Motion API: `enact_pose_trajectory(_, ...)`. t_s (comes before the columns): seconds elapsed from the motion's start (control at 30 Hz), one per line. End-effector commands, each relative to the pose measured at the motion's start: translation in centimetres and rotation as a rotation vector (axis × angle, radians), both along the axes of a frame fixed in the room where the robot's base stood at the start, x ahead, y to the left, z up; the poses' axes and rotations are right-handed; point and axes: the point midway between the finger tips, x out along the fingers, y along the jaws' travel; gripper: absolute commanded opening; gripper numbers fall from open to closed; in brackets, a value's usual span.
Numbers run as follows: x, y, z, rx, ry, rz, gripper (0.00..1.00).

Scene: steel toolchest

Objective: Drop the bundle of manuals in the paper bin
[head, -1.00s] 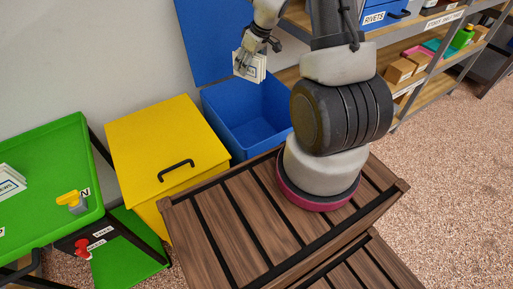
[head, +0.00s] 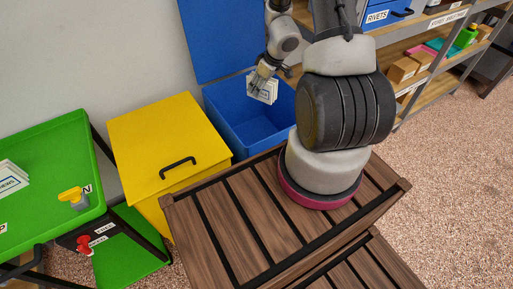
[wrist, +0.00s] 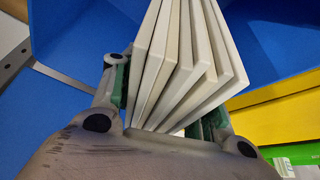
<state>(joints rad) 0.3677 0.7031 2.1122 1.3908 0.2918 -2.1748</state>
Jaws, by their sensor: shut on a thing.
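My gripper (head: 258,84) is shut on a bundle of white manuals (head: 265,89), which shows dark print on its face in the head view. In the wrist view the bundle (wrist: 185,65) is fanned between the two fingers, with several thin white edges showing. The gripper holds it over the open blue bin (head: 240,131), near the bin's back side. The blue bin's lid (head: 215,40) stands raised against the wall. The bin's walls also fill much of the wrist view (wrist: 75,35). The bin's floor is partly hidden by the front wall and my arm.
A yellow bin (head: 165,140) with a closed lid and black handle stands left of the blue bin. A green table (head: 50,180) at far left holds papers and a yellow item. A shelf rack (head: 425,75) stands at the right.

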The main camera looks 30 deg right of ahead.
Motion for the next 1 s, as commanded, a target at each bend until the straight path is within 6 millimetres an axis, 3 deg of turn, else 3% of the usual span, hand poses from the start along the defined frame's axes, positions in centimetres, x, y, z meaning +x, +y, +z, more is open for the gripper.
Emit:
enact_pose_trajectory(0.17, 0.0, 0.0, 0.0, 0.000, 0.000, 0.000, 0.13)
enact_pose_trajectory(0.2, 0.0, 0.0, 0.0, 0.000, 0.000, 0.000, 0.50)
enact_pose_trajectory(0.3, 0.0, 0.0, 0.0, 0.000, 0.000, 0.000, 0.68)
enact_pose_trajectory(0.73, -0.2, -0.1, 0.6, 0.000, -0.001, 0.000, 0.69)
enact_pose_trajectory(1.0, -2.0, -1.0, 5.7, -0.002, -0.004, 0.002, 0.69)
